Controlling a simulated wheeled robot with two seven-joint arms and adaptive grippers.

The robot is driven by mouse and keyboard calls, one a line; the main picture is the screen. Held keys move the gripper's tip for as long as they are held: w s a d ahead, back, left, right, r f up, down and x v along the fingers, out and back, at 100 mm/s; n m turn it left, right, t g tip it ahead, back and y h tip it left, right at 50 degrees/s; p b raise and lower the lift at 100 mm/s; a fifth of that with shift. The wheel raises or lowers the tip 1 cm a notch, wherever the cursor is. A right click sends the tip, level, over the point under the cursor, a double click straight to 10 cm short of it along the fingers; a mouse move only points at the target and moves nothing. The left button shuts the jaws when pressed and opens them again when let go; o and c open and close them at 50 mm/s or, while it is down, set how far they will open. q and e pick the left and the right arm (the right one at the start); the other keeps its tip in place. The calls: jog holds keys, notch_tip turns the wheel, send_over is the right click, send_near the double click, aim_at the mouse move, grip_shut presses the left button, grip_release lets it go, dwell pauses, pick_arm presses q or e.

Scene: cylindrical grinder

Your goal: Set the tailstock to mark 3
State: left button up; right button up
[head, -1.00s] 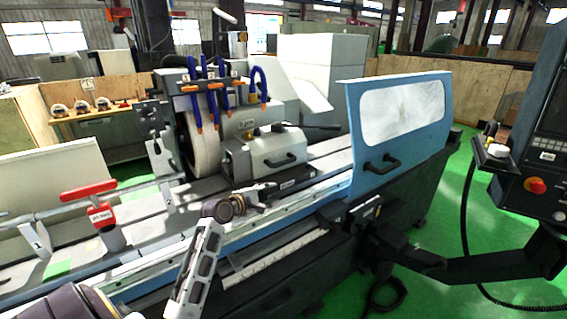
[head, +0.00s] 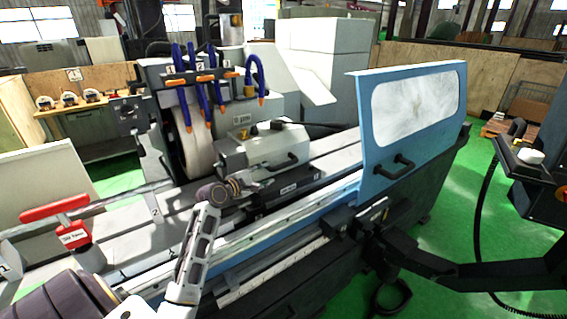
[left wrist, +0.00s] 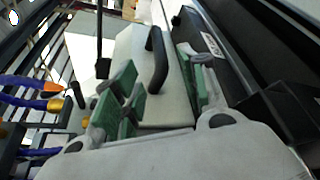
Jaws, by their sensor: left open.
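The grey housing (head: 245,153) with a black bar handle (head: 283,163) sits on the machine's ways and appears to be the tailstock. In the left wrist view its black handle (left wrist: 157,60) stands out from the grey face between the finger lines. My left gripper (head: 262,175) is open and empty, low in front of the housing and just left of the handle. Its green-padded fingers (left wrist: 157,72) are spread toward the handle, with no grip on it. Number plates 2 (head: 155,212) and 1 (head: 6,264) show at the left; I cannot make out a mark 3. My right gripper is out of view.
The grinding wheel (head: 193,135) and blue hoses (head: 187,100) are behind and left of the housing. A blue guard door (head: 412,125) stands to its right. A red T-handled piece (head: 68,215) sits on the left. The control panel (head: 540,175) is at far right.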

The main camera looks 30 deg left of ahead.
aim_at(284, 165)
pick_arm(q)
jog(key=shift+p+x, duration=0.65)
jog(key=shift+x, duration=6.2)
grip_shut()
